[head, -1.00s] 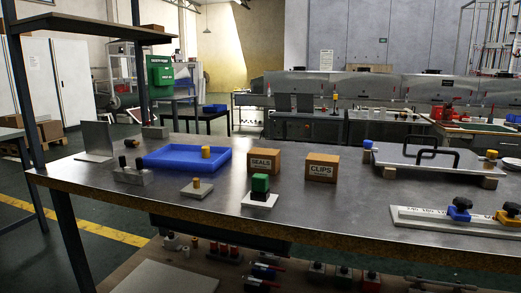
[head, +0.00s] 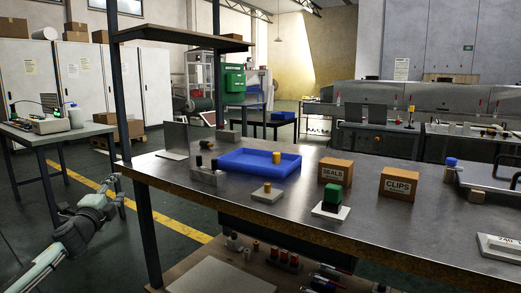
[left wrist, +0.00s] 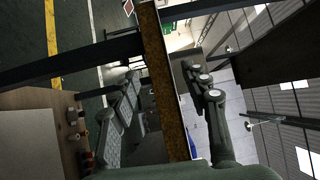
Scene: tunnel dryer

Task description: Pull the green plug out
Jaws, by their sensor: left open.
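The green plug (head: 333,194) is a green block sitting upright in a pale square base plate (head: 330,212) on the steel bench, near its front edge, in the head view. My left gripper (head: 114,187) is low at the left of the head view, off the bench's left end and far from the plug. In the left wrist view its two fingers (left wrist: 160,88) are spread apart with nothing held, and the bench's brown edge shows between them. The plug cannot be made out in the left wrist view. My right gripper is not in view.
A blue tray (head: 240,167), a yellow peg on a plate (head: 267,197), and SEALS (head: 335,171) and CLIPS (head: 398,184) boxes stand near the plug. A dark shelf post (head: 150,230) rises between my left arm and the bench top. Bench surface left of the plug is partly clear.

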